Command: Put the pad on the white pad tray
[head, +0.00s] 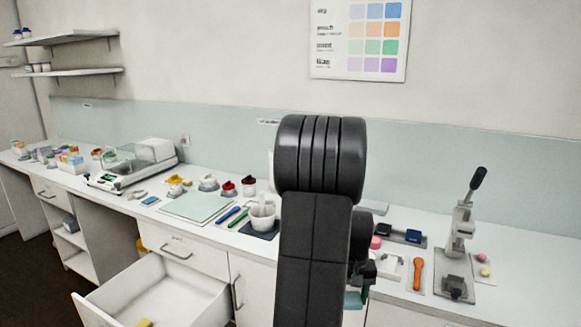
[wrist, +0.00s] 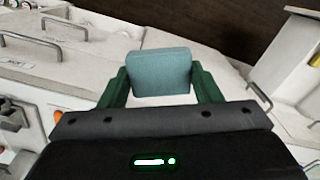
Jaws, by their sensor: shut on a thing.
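My gripper (wrist: 160,88) is shut on a teal pad (wrist: 160,72), held between its two green fingers in the wrist view. In the head view a small part of the teal pad (head: 353,299) shows low beside my arm, in front of the counter's edge. My arm hides most of the gripper there. I cannot tell for certain which thing is the white pad tray; a small white piece (head: 392,264) lies on the counter just right of my arm, partly hidden.
An open drawer (head: 160,290) with a yellow thing inside juts out at the left. On the counter (head: 420,300) stand an orange tool (head: 418,274), a lever press (head: 460,240), a mortar (head: 262,217) and a green mat (head: 196,206). A scale (head: 132,165) stands farther left.

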